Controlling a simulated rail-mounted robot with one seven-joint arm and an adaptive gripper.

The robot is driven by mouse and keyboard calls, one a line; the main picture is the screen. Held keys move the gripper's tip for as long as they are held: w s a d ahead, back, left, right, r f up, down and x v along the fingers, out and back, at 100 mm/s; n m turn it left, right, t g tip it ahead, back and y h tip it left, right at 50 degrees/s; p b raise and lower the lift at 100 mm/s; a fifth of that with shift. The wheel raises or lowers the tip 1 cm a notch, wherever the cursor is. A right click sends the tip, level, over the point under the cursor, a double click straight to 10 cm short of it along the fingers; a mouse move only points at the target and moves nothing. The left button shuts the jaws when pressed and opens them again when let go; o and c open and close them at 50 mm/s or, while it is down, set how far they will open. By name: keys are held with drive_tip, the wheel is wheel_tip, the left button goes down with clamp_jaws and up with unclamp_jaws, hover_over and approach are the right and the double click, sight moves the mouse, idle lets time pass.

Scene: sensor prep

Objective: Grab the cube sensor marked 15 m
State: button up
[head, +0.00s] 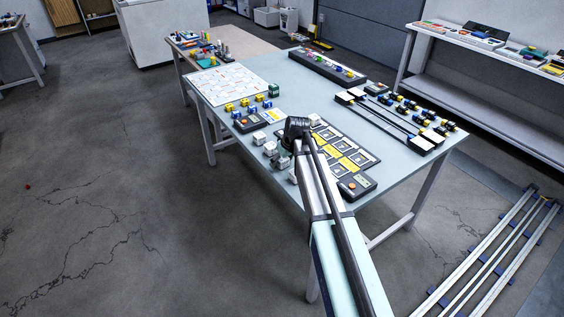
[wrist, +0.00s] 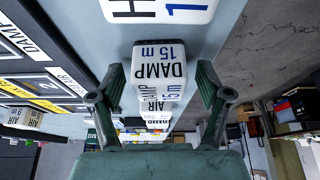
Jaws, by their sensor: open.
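The fingers are open, one on each side, with a visible gap to the cube. Beyond it are more white cubes; the nearest reads AIR (wrist: 152,105), and the marks farther off are partly hidden. Another white cube with large black and blue marks (wrist: 160,9) is cut off at the top edge. In the head view grey-white cubes (head: 270,148) stand along the near-left table edge; their marks are too small to read, and my arm hides part of the row.
A dark board with yellow-labelled slots (head: 347,149) lies right of the cubes, and shows at the left in the wrist view. Blue and yellow parts (head: 246,104) and a white sheet (head: 226,83) lie farther back. A black rail frame (head: 385,118) lies at the right.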

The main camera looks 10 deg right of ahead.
drive_tip(key=c, duration=1.2)
drive_tip(key=shift+c, duration=0.2)
drive_tip(key=shift+r, duration=0.15)
